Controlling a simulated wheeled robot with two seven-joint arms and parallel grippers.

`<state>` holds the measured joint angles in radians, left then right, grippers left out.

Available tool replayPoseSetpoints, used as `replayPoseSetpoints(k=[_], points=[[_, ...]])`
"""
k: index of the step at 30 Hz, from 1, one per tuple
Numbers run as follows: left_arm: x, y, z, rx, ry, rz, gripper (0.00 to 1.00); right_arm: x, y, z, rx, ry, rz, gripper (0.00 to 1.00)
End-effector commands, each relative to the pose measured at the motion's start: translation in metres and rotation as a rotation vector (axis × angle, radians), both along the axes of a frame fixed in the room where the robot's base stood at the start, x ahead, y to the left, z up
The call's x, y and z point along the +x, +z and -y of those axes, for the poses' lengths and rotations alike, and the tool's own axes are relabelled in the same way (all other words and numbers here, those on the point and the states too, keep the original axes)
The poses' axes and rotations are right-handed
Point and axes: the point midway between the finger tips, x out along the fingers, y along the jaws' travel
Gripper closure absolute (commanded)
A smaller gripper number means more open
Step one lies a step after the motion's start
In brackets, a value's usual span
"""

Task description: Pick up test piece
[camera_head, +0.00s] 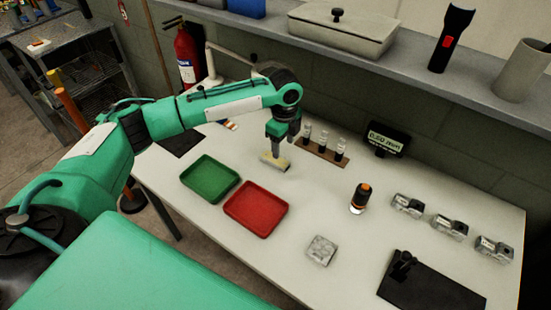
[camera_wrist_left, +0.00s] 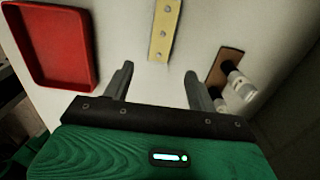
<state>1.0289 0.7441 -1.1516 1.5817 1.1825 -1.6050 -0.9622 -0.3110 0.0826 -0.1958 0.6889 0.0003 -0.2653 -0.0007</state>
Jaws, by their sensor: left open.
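The test piece looks to be a short yellowish strip (camera_head: 274,162) with a row of rivets, lying on the white table below my left gripper (camera_head: 280,145). In the left wrist view the strip (camera_wrist_left: 163,30) lies ahead of the left fingertips (camera_wrist_left: 158,75), lined up roughly with the gap between them. The left gripper is open and empty, its fingers pointing down. The gap in height between fingertips and strip is hard to judge. My right gripper is in neither view.
A green tray (camera_head: 210,199) and a red tray (camera_head: 235,210) lie left of the strip. A brown rack with small bottles (camera_head: 320,152) stands close on the right, near a small display (camera_head: 388,138). A grey block (camera_head: 321,250) and an orange-topped tool (camera_head: 360,200) stand farther right.

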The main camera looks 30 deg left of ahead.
Motion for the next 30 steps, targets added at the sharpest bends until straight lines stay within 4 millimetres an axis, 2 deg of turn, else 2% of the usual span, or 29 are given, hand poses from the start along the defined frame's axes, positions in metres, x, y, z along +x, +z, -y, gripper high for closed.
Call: replayPoseSetpoints(k=[3,11,18,27,30], points=[[0.000,-0.016,0.000,0.000,0.000,-0.001,0.42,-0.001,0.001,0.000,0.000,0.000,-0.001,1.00],[-0.001,-0.036,-0.001,0.000,0.000,-0.002,0.42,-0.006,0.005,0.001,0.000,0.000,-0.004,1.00],[-0.002,-0.071,-0.003,0.001,0.000,-0.001,0.42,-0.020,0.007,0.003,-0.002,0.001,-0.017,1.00],[-0.002,-0.077,-0.002,0.001,-0.001,0.001,0.42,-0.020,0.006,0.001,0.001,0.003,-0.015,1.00],[-0.002,-0.077,-0.002,0.001,-0.001,0.001,0.59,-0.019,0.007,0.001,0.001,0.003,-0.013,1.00]])
